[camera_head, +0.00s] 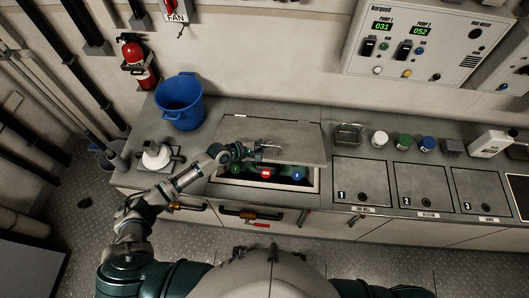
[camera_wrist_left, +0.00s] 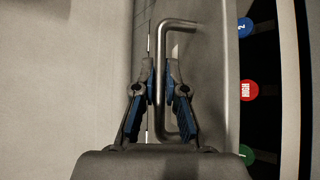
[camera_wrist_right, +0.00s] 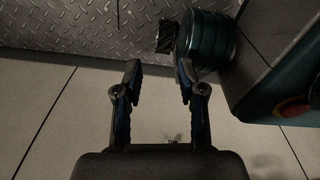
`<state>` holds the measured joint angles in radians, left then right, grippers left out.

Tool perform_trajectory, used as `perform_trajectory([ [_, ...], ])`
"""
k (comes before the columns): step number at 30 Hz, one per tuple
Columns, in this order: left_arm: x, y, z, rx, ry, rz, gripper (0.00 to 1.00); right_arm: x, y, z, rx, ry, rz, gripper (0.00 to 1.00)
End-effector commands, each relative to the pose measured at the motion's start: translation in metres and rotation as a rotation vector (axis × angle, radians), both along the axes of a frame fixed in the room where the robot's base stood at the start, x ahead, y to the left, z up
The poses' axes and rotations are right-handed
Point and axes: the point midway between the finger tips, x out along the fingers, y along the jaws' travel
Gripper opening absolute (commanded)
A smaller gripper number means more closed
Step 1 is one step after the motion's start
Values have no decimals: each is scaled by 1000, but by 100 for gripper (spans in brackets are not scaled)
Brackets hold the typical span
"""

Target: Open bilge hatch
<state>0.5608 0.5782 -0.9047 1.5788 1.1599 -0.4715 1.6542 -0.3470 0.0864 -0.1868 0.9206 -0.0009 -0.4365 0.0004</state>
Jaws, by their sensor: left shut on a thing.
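The grey bilge hatch lid (camera_head: 290,135) is partly raised from the counter, tilted up at its front edge. My left gripper (camera_head: 258,152) is shut on its bar handle (camera_wrist_left: 181,22), with one finger on each side of the bar in the left wrist view. Below the lid the hatch opening (camera_head: 314,181) shows a dark inside. In it sit a red round cap (camera_wrist_left: 249,90) marked HIGH, a blue one (camera_wrist_left: 245,28) and a green one (camera_wrist_left: 246,154). My right gripper (camera_wrist_right: 159,70) is open and empty in the right wrist view; the head view does not show it.
A blue bucket (camera_head: 180,103) stands left of the lid. A metal tray (camera_head: 349,134) and several small jars stand to its right. Numbered panels (camera_head: 362,184) cover the counter at right. A control box (camera_head: 425,45) hangs on the wall behind.

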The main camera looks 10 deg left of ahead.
Motion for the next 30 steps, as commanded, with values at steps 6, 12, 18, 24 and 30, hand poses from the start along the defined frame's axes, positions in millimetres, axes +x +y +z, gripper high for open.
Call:
perform_trajectory([
  [6,15,-1,23,-2,70,0,0,-45,-10,-5,-5,22,6,40],
  [12,23,-1,30,-2,105,1,0,-63,-14,-5,-7,27,10,40],
  [18,25,0,31,-1,119,1,0,-62,-13,-3,-6,26,9,40],
  [24,25,0,30,0,120,1,0,-62,-13,-3,-7,28,9,40],
  [30,25,0,30,0,119,1,0,-62,-13,-3,-6,29,9,25],
])
